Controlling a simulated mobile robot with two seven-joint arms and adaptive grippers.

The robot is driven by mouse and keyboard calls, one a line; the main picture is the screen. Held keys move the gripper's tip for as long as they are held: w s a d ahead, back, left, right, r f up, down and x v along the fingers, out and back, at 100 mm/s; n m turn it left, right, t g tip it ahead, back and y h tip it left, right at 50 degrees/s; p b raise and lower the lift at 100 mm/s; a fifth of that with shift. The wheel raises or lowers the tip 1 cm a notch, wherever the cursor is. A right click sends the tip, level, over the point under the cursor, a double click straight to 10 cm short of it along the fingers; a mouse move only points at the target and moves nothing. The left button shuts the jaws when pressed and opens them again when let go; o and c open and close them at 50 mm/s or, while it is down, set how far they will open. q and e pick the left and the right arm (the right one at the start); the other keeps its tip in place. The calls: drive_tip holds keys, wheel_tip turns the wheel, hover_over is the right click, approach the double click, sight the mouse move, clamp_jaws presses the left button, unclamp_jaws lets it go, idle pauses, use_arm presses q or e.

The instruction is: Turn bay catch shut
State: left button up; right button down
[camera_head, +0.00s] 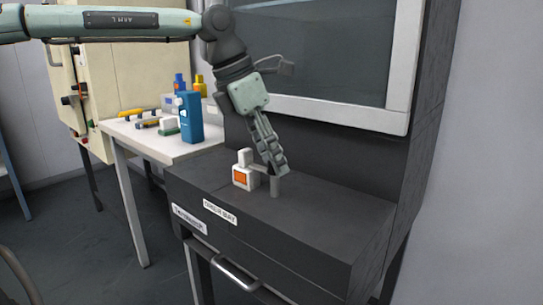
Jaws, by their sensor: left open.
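A small white block with an orange face (240,179) and an upright white tab stands on the dark bench top; it appears to be the bay catch. My right gripper is out of view.
The dark bench (320,215) has labels and a bar handle (235,276) on its front. A framed dark window (330,60) rises behind. A white table (150,142) at left holds a blue device (188,117) and small tools. The bench top's right side is clear.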

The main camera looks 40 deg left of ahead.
use_arm(q)
drive_tip(key=v, duration=1.1)
drive_tip(key=shift+r, duration=0.3)
drive_tip(key=shift+s+a, duration=0.1)
